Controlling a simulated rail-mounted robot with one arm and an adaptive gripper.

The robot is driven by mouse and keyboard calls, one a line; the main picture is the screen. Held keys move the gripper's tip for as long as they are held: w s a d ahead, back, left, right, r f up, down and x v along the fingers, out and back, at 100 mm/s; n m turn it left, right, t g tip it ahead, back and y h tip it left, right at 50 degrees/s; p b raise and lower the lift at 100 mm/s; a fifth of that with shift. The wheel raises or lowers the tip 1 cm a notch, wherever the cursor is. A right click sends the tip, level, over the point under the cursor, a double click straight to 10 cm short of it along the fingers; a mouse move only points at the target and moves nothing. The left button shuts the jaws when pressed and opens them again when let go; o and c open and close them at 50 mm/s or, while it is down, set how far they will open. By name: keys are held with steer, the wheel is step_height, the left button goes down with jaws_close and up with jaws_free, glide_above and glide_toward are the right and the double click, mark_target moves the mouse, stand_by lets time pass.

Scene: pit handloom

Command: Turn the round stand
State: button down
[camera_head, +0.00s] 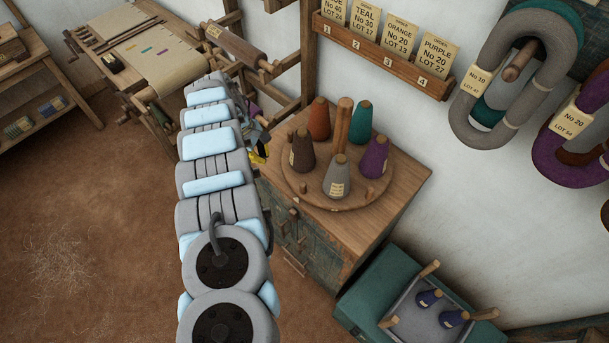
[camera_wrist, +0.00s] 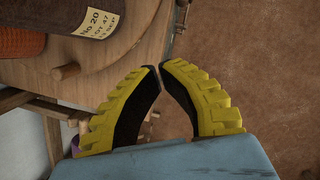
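The round stand (camera_head: 306,189) is a wooden disc on top of a cabinet, with a tall central post (camera_head: 343,124) and small pegs at its rim. It carries brown (camera_head: 302,153), orange (camera_head: 319,120), teal (camera_head: 360,122), purple (camera_head: 374,158) and grey (camera_head: 337,176) yarn cones. In the wrist view, the stand's edge (camera_wrist: 112,62) lies at the upper left with a rim peg (camera_wrist: 66,72). My gripper (camera_wrist: 160,67) has yellow fingers with black pads; the tips meet and hold nothing visible. It is beside the stand's left edge, apart from that peg. In the head view my arm mostly hides it.
The cabinet (camera_head: 322,241) stands against the wall, below a card rack (camera_head: 383,60). A teal box (camera_head: 377,288) with a tray of blue cones is at lower right. Hanks hang at right. A loom (camera_head: 150,60) stands at upper left. The floor at left is open.

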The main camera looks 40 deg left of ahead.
step_height(320, 180, up, 2)
steer(key=d+h, duration=0.1)
steer(key=d, duration=0.2)
glide_toward(297, 188)
steer(key=f, duration=0.5)
steer(key=shift+a+f+p, duration=0.2)
steer(key=shift+a+p, duration=0.15)
steer(key=shift+a, duration=0.05)
steer(key=shift+w+d+f+p, duration=0.1)
steer(key=shift+w+d+p, duration=0.25)
steer(key=shift+d, duration=0.35)
steer(key=shift+w+d+f+p, duration=0.1)
steer(key=shift+w+d+p, duration=0.2)
steer(key=shift+d, duration=0.35)
